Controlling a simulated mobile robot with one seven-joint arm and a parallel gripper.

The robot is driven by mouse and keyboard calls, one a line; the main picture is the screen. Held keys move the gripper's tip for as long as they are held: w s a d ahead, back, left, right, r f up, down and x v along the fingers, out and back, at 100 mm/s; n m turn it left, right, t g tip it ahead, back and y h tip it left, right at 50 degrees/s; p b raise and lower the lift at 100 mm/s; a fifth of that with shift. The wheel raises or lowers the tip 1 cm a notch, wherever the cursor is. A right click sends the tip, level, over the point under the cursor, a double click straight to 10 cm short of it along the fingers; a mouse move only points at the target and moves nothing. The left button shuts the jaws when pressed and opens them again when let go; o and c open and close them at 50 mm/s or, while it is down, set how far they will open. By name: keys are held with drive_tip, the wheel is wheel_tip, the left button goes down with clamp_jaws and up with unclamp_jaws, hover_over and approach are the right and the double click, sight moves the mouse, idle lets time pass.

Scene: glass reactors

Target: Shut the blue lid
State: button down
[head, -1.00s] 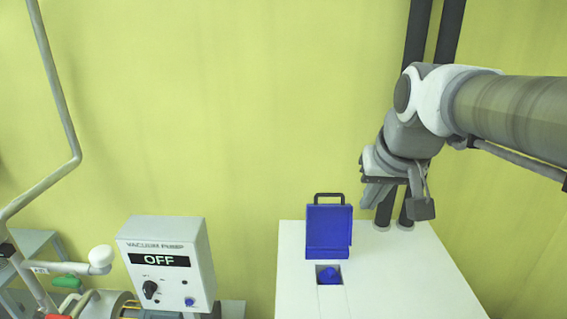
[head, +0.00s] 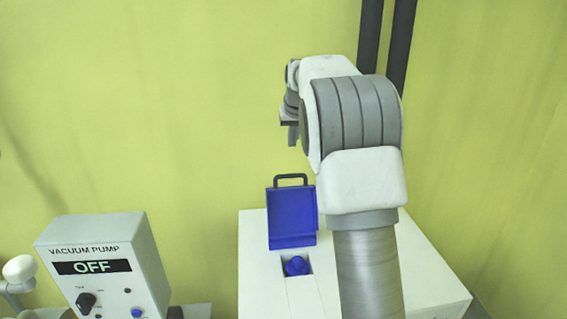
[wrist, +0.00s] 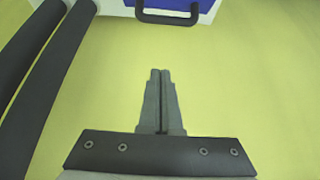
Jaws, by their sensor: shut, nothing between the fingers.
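The blue lid (head: 291,214) stands open and upright on the white cabinet (head: 258,286), with a dark handle (head: 291,178) on its top edge. In front of its base is a recess holding a blue knob (head: 296,265). In the wrist view the lid's blue face (wrist: 178,4) and dark handle (wrist: 167,18) show at the top edge. My gripper (wrist: 160,71) is shut and empty, its fingers pointing toward the handle and apart from it. In the head view the fingers show only in part, above the lid, beside my arm.
A vacuum pump box (head: 105,264) reading OFF stands left of the cabinet. Two dark vertical pipes (head: 385,45) rise behind the cabinet on the right, and they show at the left in the wrist view (wrist: 40,75). The yellow wall is behind.

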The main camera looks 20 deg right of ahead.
wheel_tip(320, 180, down, 9)
drive_tip(key=p, duration=0.1)
drive_tip(key=shift+w, duration=0.4)
idle(0.3)
drive_tip(key=shift+s+f, duration=0.1)
drive_tip(key=shift+f, duration=0.05)
idle(0.4)
drive_tip(key=shift+s+t+b, duration=0.3)
drive_tip(key=shift+s+b, duration=0.1)
drive_tip(key=shift+b, duration=0.1)
